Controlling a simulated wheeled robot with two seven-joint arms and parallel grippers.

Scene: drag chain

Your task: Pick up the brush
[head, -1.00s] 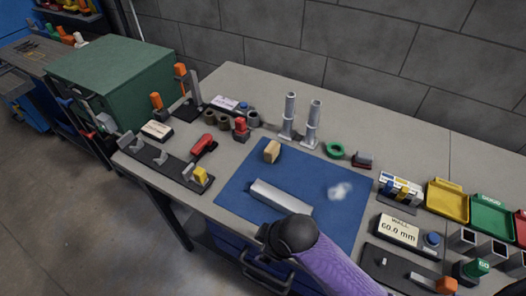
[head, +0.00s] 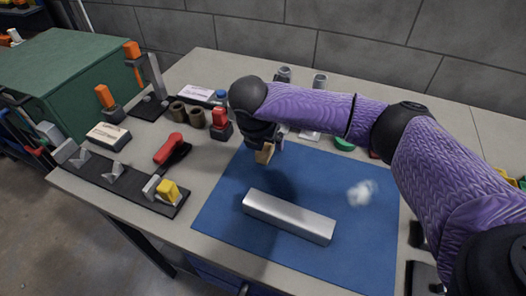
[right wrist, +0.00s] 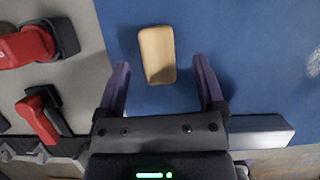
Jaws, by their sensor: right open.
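The brush appears to be the small tan wooden block (head: 265,154) near the back left of the blue mat; no bristles show. In the right wrist view the brush (right wrist: 157,54) lies between and beyond the two finger tips, with a gap on both sides. My right gripper (head: 264,143) is open and empty, pointing down just above the brush and partly covering it in the head view. It also shows in the right wrist view (right wrist: 162,64). My left gripper is not in view.
A silver metal bar (head: 288,216) lies on the blue mat (head: 232,238), with a white wisp (head: 362,193) to its right. A red-handled tool (head: 168,149) and a small red-topped item (head: 220,124) stand left of the mat. Grey cylindrical stands are partly behind my arm.

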